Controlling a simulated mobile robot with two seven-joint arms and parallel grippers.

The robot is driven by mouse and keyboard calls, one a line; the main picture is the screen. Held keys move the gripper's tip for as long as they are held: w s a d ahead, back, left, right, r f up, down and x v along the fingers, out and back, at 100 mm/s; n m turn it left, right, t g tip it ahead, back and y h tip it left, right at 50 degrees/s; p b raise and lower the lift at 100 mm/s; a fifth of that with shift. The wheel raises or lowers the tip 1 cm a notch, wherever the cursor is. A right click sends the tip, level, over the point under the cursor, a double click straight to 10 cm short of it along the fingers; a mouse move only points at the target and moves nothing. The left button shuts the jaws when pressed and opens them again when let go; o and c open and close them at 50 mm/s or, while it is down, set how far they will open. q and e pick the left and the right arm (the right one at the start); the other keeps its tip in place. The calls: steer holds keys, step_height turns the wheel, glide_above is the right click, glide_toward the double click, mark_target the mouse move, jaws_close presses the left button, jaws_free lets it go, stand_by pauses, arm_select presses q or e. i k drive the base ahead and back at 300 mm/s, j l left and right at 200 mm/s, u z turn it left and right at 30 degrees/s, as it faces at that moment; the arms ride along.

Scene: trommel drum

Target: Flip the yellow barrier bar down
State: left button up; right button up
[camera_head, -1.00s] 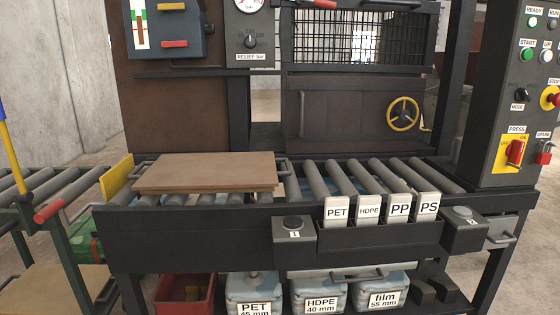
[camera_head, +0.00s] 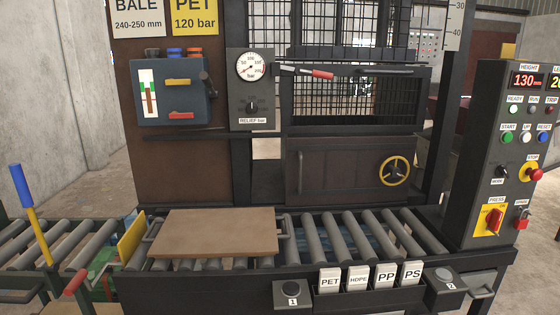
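Two yellow parts stand at the left, and I cannot tell for sure which one is the barrier bar. A flat yellow plate (camera_head: 132,238) stands up on edge across the left end of the roller table, between the two roller runs. A slim yellow bar with a blue grip (camera_head: 33,218) stands upright, leaning a little left, at the left rollers. A red-ended handle (camera_head: 75,281) lies low between them. Neither of my grippers is in view.
A brown board (camera_head: 215,233) lies on the rollers right of the yellow plate. The dark press frame (camera_head: 185,180) rises behind. A control panel (camera_head: 505,150) stands at the right. Two button boxes (camera_head: 292,294) (camera_head: 445,287) stick out in front.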

mark_target(16, 169)
steer(key=u, duration=1.45)
